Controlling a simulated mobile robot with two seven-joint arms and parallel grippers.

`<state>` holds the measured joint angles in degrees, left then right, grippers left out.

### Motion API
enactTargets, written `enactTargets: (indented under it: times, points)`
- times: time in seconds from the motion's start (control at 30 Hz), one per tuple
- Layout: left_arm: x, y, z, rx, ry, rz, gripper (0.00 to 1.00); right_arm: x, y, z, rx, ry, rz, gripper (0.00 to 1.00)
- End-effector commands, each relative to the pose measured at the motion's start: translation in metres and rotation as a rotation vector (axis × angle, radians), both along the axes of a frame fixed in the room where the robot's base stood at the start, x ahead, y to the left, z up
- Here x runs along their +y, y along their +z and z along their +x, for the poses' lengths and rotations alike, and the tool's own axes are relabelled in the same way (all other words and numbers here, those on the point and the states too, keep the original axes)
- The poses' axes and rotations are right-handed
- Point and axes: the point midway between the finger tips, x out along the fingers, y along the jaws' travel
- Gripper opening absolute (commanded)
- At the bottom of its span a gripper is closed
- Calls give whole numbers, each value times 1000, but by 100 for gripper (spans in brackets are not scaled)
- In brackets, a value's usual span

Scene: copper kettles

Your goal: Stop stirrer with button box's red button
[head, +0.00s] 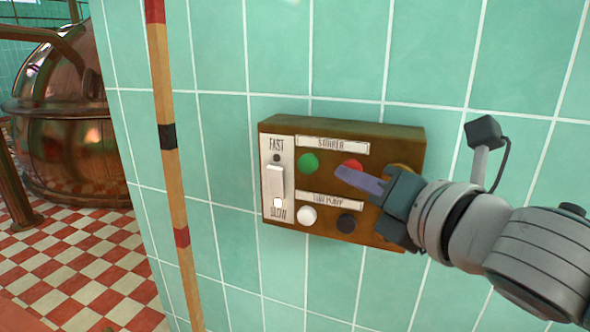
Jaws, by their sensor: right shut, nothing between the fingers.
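The brown button box (385,134) is fixed to the green tiled wall. Its upper row, under a label that seems to read "STIRRER", has a green button (308,163) and a red button (353,164). My right gripper (342,174) comes in from the right and is shut and empty. Its fingertips are at the lower left edge of the red button and cover part of it. I cannot tell whether they touch it. My left gripper is not in view.
A FAST/SLOW slider (274,184) is at the box's left. A white button (307,215) and a black button (346,223) sit below. A striped pole (168,110) stands left of the box. A copper kettle (65,130) is behind at far left.

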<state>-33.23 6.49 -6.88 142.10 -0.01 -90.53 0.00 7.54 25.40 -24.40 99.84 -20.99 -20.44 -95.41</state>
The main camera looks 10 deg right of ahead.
Motion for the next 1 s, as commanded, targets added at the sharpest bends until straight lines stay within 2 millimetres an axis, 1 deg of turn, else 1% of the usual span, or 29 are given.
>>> enactTargets:
  times: [0.57,1.0]
  points:
    - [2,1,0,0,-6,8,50,-2,0,2,1,-1,0,0]
    - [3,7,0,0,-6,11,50,8,1,-12,0,-1,0,0]
